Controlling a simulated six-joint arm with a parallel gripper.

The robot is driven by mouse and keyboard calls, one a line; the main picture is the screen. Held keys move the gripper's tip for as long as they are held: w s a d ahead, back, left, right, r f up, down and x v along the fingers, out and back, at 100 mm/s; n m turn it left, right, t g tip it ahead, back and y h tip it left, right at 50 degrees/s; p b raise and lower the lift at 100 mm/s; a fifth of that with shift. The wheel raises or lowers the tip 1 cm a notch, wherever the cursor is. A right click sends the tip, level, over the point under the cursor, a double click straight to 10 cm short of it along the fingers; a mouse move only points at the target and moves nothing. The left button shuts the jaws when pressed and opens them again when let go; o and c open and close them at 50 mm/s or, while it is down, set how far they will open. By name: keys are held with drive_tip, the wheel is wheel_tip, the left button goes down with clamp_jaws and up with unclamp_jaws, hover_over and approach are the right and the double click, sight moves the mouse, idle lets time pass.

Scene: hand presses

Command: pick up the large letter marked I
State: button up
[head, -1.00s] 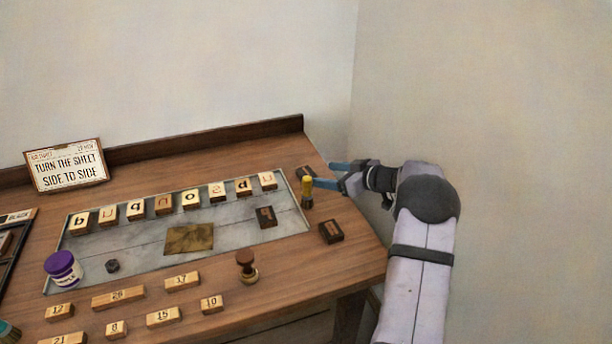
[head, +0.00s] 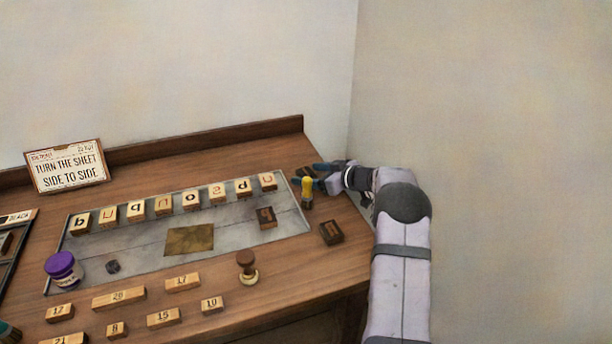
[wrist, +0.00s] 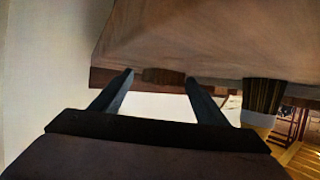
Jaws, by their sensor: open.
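My gripper (head: 314,175) is open at the right end of the bench, its blue fingers pointing left. A dark wooden block (head: 304,172) lies just at the fingertips in the head view; its mark is too small to read. In the wrist view a brown block (wrist: 163,76) shows in the gap between the two fingertips, apart from both. Two more dark letter blocks stand nearby: one on the grey plate (head: 267,217) and one near the front right edge (head: 331,232). I cannot tell which dark block bears the I.
A row of pale letter blocks (head: 190,200) lines the plate's back. A wooden stamp (head: 247,266) and several numbered blocks (head: 163,317) stand in front.

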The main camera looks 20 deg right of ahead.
drive_tip(key=c, duration=1.4)
drive_tip(key=shift+r, duration=0.15)
